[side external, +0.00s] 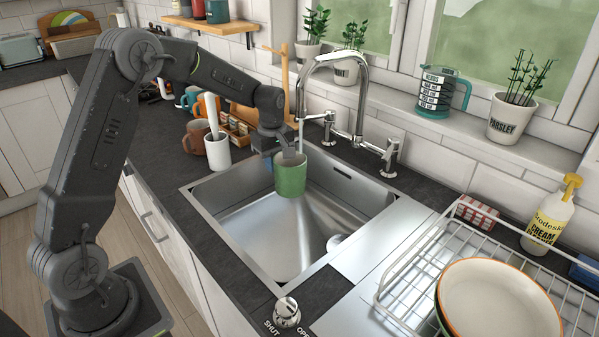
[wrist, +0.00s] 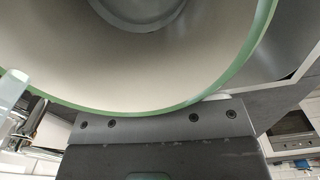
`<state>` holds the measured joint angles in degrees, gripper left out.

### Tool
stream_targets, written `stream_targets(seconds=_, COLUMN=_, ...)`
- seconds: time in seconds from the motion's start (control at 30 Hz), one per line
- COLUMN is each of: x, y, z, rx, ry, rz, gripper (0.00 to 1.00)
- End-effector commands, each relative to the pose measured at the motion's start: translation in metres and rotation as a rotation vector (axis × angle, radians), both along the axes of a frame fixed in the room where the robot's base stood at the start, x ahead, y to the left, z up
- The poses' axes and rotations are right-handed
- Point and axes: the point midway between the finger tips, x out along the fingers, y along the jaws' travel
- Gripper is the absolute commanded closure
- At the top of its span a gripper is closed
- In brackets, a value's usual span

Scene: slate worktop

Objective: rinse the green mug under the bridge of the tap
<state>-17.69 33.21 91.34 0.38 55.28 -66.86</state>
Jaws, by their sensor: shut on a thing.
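The green mug (side external: 290,178) hangs upright over the steel sink basin, below the spout of the chrome tap (side external: 357,95). My gripper (side external: 287,152) is shut on the mug near its rim. A thin pale stream (side external: 300,135) drops from the spout toward the mug; I cannot tell whether it falls inside or just beside it. In the wrist view the mug's green rim (wrist: 262,35) and pale inside fill the top, with my gripper (wrist: 160,125) below. A pale translucent column (wrist: 13,88) shows outside the rim at left. The fingertips are hidden.
The sink (side external: 250,245) is otherwise empty. A knob marked shut and open (side external: 287,311) is on the front worktop. A dish rack (side external: 400,285) with plates (side external: 500,305) stands right. A white mug (side external: 217,152) with something upright in it and other mugs stand left of the sink.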

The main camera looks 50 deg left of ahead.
Motion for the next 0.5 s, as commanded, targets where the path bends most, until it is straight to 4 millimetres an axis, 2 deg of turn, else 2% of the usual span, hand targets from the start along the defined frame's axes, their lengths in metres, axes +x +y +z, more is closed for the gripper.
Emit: stream_targets(seconds=0.5, x=-0.047, y=0.000, z=0.009, rx=0.000, ry=-0.002, rz=0.001, gripper=1.00)
